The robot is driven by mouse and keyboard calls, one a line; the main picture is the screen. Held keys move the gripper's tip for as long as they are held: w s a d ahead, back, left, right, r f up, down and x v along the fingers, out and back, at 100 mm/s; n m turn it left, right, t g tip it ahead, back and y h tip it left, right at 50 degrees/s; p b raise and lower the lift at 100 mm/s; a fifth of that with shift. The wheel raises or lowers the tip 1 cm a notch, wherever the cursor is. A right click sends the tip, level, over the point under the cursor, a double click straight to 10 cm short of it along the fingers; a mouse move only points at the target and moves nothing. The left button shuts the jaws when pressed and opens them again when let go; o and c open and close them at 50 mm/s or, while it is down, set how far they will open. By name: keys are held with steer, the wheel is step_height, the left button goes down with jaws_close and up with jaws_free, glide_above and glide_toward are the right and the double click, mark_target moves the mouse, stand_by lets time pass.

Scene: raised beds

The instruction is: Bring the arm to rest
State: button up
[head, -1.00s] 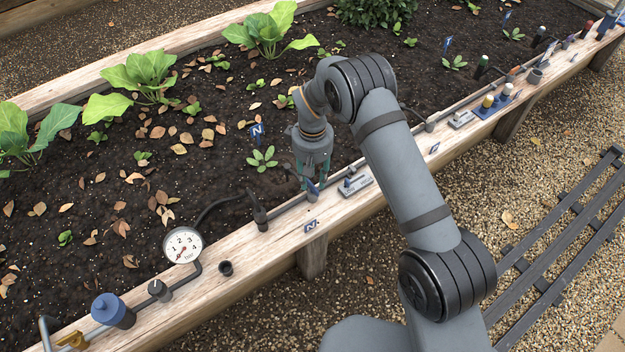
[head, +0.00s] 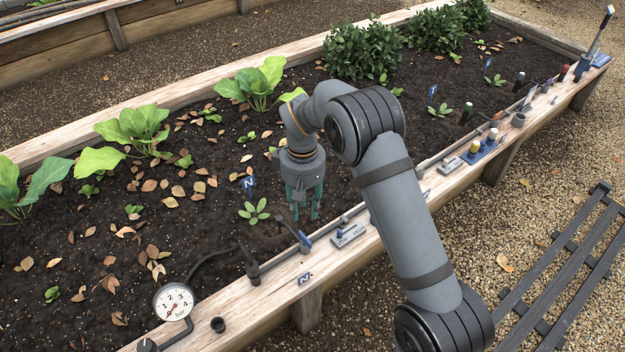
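My gripper (head: 304,208) hangs from my bent grey arm, pointing down over the soil near the bed's front plank. Its two green fingers are apart with nothing seen between them. A small seedling (head: 254,211) grows just left of the fingers. A blue-handled lever (head: 304,242) on the front plank stands just below the fingertips in the picture, apart from them as far as I can tell.
A blue marker (head: 248,183) stands in the soil. Dark slatted rails (head: 560,270) lie on gravel at right.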

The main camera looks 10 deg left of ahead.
step_height(320, 180, down, 12)
stand_by(0.5)
steer(key=shift+m, duration=0.3)
steer(key=shift+r, duration=0.1)
